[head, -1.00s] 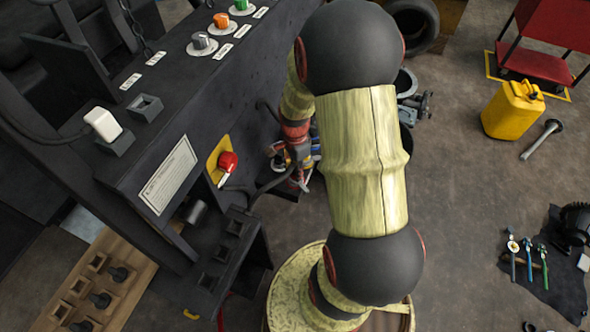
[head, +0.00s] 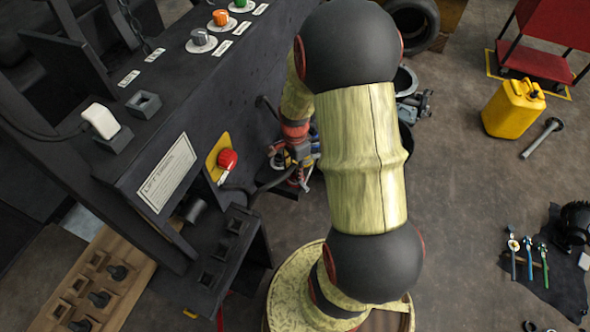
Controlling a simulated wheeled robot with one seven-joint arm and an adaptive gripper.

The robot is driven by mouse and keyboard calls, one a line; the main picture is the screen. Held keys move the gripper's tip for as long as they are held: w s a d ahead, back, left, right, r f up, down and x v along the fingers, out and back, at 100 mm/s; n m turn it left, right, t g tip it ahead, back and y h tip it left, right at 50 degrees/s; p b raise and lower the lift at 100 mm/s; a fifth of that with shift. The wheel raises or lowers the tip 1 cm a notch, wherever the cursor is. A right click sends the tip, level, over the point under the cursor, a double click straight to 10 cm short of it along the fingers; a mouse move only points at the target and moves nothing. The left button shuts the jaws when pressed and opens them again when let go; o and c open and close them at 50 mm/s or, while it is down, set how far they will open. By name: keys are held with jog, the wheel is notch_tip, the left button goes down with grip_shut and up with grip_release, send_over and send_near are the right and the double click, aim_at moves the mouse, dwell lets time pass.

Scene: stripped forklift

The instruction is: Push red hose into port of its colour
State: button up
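My gripper (head: 298,160) is beside the dark side panel of the forklift, partly hidden behind my own arm. It is small and crowded by thin parts, so its fingers cannot be made out. A dark hose or cable runs from the panel toward it. Small red and blue pieces show around the gripper, but I cannot tell which is the red hose or whether it is held. A thin red line (head: 221,318) shows low beside the black bracket. No port of the hose's colour can be picked out.
The forklift panel (head: 250,75) fills the left, with a red switch (head: 228,159) on a yellow plate and a black socketed bracket (head: 228,245). A wooden socket board (head: 125,252) lies lower left.

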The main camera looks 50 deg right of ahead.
jog(key=o, duration=0.5)
jog(key=shift+r, duration=0.1)
notch_tip(320, 180, up, 12)
jog(key=shift+f, duration=0.1)
dwell(0.4)
